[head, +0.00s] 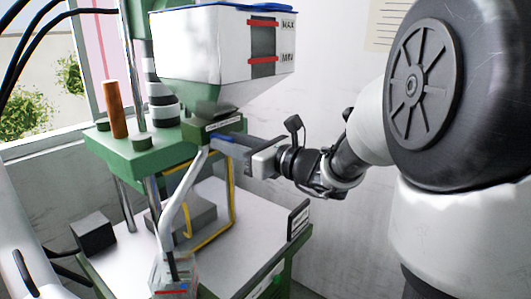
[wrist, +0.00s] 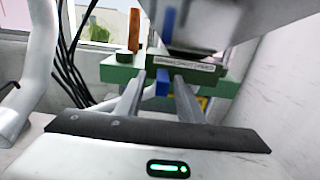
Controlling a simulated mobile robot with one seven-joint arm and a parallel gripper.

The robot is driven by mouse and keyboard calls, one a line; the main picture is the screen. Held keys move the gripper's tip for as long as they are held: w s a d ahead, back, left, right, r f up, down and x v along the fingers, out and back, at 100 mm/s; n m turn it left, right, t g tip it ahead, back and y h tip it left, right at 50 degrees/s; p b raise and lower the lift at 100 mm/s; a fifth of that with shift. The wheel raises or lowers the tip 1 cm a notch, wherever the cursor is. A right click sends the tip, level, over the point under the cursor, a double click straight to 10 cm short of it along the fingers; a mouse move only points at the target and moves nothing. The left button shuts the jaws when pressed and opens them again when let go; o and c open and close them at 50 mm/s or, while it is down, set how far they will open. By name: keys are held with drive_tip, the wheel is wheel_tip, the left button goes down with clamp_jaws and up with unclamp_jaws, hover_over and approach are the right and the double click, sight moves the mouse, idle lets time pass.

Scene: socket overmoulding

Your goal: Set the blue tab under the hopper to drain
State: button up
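The white hopper (head: 215,45) has a blue lid and hangs above a green block (head: 210,127) with a white label. The small blue tab (head: 221,138) shows just under that block. In the wrist view the blue tab (wrist: 162,82) stands between my two fingers, with gaps on both sides. My gripper (head: 222,146) reaches in from the right, its fingertips by the tab. It is open in the wrist view (wrist: 160,84). The hopper's underside (wrist: 230,22) fills the top of the wrist view. A second blue piece (wrist: 168,25) shows above the label there; I cannot tell what it is.
A green machine plate (head: 140,152) with an orange post (head: 115,110) lies left of the block. A yellow bent rail (head: 233,195) and a white pipe (head: 180,205) stand below. A wall is close on the right.

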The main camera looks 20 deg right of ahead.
drive_tip(key=v, duration=1.4)
drive_tip(key=shift+s+d, duration=0.25)
drive_tip(key=shift+s, duration=0.1)
